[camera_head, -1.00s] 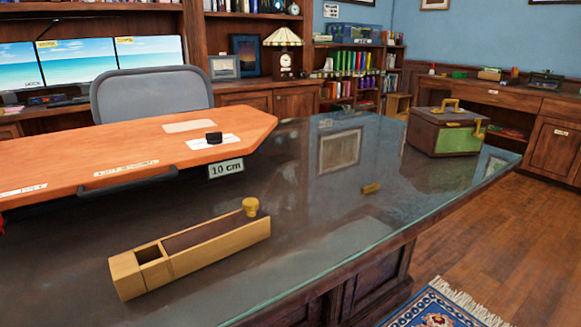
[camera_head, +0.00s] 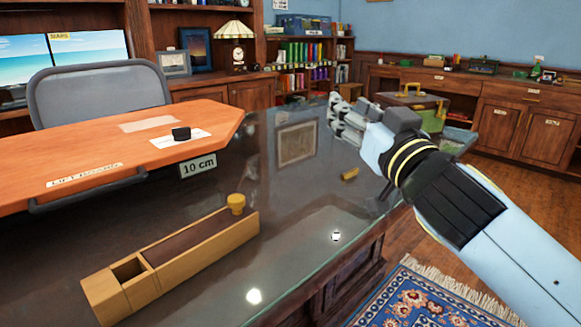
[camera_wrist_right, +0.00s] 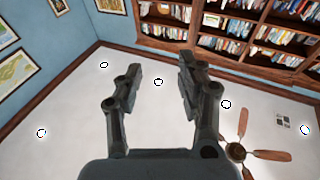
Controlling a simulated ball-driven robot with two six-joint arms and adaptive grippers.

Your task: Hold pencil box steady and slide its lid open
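The pencil box (camera_head: 190,262) is a long light-wood box lying on the glass desk top, at lower left in the head view. Its dark brown lid (camera_head: 200,236) covers most of the top. A small open compartment (camera_head: 129,268) shows at the near left end. A yellow knob (camera_head: 236,203) stands at the far right end. My right gripper (camera_head: 342,119) is raised beyond and right of the pencil box, well apart from it. In the right wrist view its fingers (camera_wrist_right: 157,80) are spread with nothing between them. My left gripper is not in view.
An orange raised board (camera_head: 100,155) with a "10 cm" tag (camera_head: 198,165) stands behind the pencil box. A small yellow block (camera_head: 349,174) lies on the glass. A brown and green case (camera_head: 433,118) is partly behind my right arm.

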